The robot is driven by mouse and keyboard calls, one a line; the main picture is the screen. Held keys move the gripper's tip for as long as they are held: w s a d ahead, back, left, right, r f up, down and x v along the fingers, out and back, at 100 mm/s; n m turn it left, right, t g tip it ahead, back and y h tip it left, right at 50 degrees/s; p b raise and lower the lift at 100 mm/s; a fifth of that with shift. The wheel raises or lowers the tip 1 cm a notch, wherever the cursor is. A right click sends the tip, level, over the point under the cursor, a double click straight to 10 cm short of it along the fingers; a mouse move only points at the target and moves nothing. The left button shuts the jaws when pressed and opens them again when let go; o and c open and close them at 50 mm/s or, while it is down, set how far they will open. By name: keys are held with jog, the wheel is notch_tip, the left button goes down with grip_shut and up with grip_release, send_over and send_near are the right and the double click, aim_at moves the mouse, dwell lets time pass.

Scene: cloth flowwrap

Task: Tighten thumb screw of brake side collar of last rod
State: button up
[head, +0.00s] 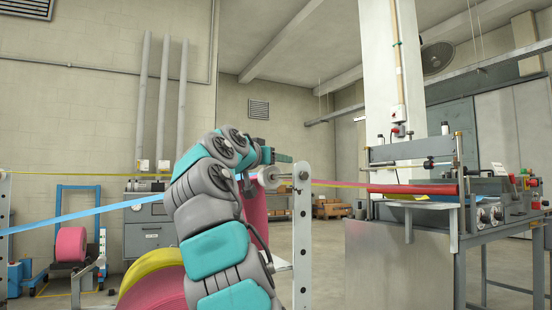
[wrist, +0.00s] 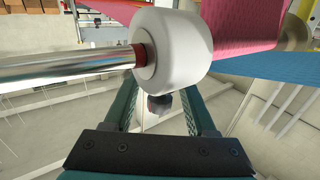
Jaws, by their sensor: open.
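In the wrist view a white collar (wrist: 175,45) sits on a shiny metal rod (wrist: 65,66), with a dark red ring (wrist: 139,57) where the rod enters it. A small dark thumb screw (wrist: 160,105) sticks out below the collar. My gripper (wrist: 158,100) is open, with one teal finger on each side of the screw and a visible gap to it. The fingertips are partly hidden by the collar. In the head view the white collar (head: 268,177) shows beside my gripper (head: 282,158), near a white upright plate with holes (head: 302,235). The screw cannot be made out there.
A pink web (wrist: 240,25) and a blue web (wrist: 270,72) run close behind the collar. A yellow and pink roll (head: 155,285) lies low beside my arm. A machine bench (head: 408,262) stands at the right. Open floor (head: 328,260) lies between.

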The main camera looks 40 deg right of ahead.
jog(key=shift+c, duration=0.4)
grip_shut()
jog(key=shift+s+r+g+p, duration=0.1)
jog(key=shift+g+p, duration=0.2)
jog(key=shift+p, duration=0.05)
jog(key=m+g+p, duration=0.1)
jog(key=g+h+p, duration=0.1)
jog(key=p, duration=0.1)
jog(key=shift+s+r+m, duration=0.1)
jog(key=shift+r+m, duration=0.2)
jog(key=shift+m, duration=0.1)
jog(key=shift+m+g+p, duration=0.4)
jog(key=shift+g+p, duration=0.3)
jog(key=m+g+p, duration=0.1)
jog(key=g+p, duration=0.1)
jog(key=m+g+p, duration=0.1)
jog(key=g, duration=0.1)
jog(key=shift+s+f+m+p, duration=0.3)
jog(key=shift+s+f+p, duration=0.05)
jog(key=shift+s+m+g+p, duration=0.35)
jog(key=shift+m+g, duration=0.25)
jog(key=shift+g, duration=0.4)
